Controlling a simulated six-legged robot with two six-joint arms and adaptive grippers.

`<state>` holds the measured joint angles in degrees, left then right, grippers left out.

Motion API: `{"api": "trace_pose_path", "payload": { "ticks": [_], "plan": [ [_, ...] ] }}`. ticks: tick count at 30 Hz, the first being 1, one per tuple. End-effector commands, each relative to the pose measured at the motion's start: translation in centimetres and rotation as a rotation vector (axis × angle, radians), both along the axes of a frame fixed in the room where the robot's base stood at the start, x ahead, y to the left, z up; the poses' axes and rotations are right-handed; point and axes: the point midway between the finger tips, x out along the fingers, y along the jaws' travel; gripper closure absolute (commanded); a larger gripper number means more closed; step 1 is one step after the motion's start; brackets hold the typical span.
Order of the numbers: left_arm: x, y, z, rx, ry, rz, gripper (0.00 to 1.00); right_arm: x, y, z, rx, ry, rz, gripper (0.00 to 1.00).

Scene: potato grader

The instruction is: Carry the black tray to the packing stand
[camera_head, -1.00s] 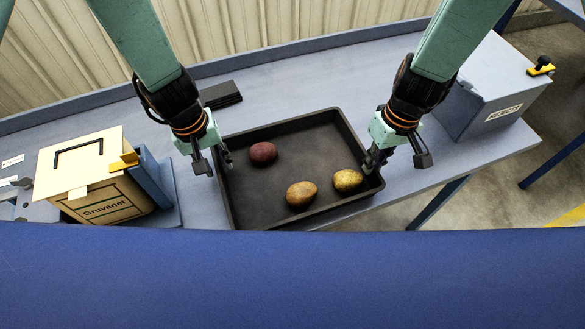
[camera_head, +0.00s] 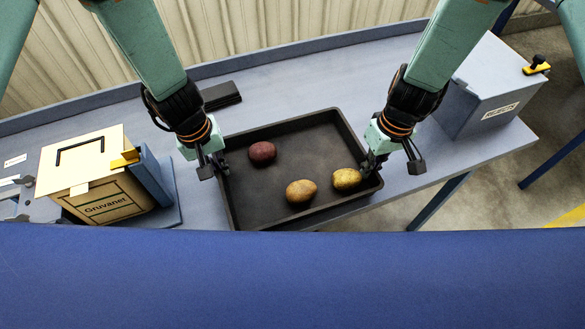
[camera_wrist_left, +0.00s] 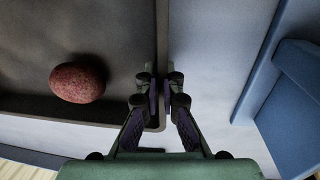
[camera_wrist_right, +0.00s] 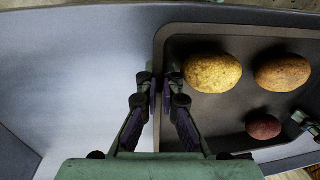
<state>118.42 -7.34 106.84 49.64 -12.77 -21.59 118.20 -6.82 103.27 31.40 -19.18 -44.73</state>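The black tray (camera_head: 290,125) lies on the grey-blue bench with a dark red potato (camera_head: 262,153) and two yellow-brown potatoes (camera_head: 301,191) (camera_head: 346,179) in it. My left gripper (camera_head: 221,164) is at the tray's left wall; in the left wrist view its fingers (camera_wrist_left: 163,98) close on the wall from both sides. My right gripper (camera_head: 371,165) is at the right wall; in the right wrist view its fingers (camera_wrist_right: 160,98) likewise close on the wall. The tray looks level, and I see no clear gap under it. I cannot identify the packing stand.
A cream box marked Gruvanet (camera_head: 95,180) stands on the bench left of the tray. A dark flat stack (camera_head: 221,96) lies behind the tray. A blue surface (camera_head: 290,280) fills the foreground.

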Motion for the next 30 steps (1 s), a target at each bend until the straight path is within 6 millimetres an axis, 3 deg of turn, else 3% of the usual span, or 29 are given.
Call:
{"api": "trace_pose_path", "payload": {
  "ticks": [17, 30],
  "plan": [
    [0.1, 0.1, 0.2, 0.005, -0.004, 0.004, 1.00, 0.0, -0.1, 0.3, -0.001, -0.001, 0.002, 1.00],
    [0.1, 0.2, 3.1, 0.006, -0.006, 0.003, 1.00, 0.1, -0.1, 3.2, -0.002, -0.003, 0.003, 1.00]
  ]
}}
